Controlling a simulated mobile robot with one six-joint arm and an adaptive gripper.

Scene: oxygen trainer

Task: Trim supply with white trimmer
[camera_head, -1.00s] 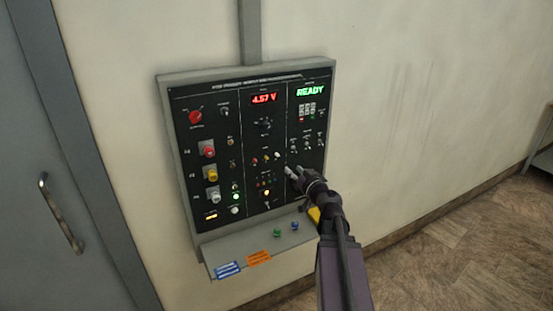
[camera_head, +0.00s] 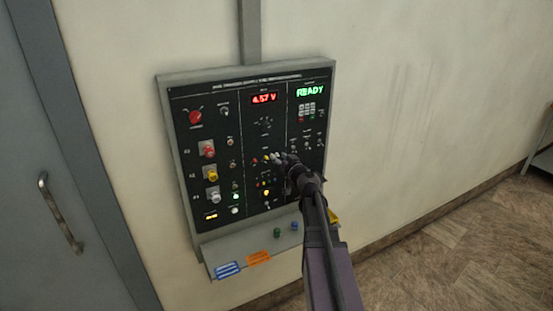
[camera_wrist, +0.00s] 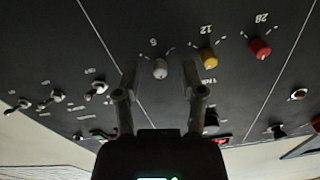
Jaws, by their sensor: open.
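The white trimmer (camera_wrist: 160,68), marked 5, is a small knob on the black panel (camera_head: 245,205). In the wrist view it shows between the tips of my open gripper (camera_wrist: 159,75), one finger on each side. I cannot tell whether the fingers touch it. In the head view my gripper (camera_head: 280,158) is at the panel's middle column and largely hides the white trimmer. The supply's red display (camera_head: 264,98) reads 4.57 V.
A yellow trimmer (camera_wrist: 209,58) marked 12 and a red trimmer (camera_wrist: 260,48) marked 28 sit beside the white one. Toggle switches (camera_wrist: 96,88) lie on the other side. A shelf (camera_head: 235,250) juts out below.

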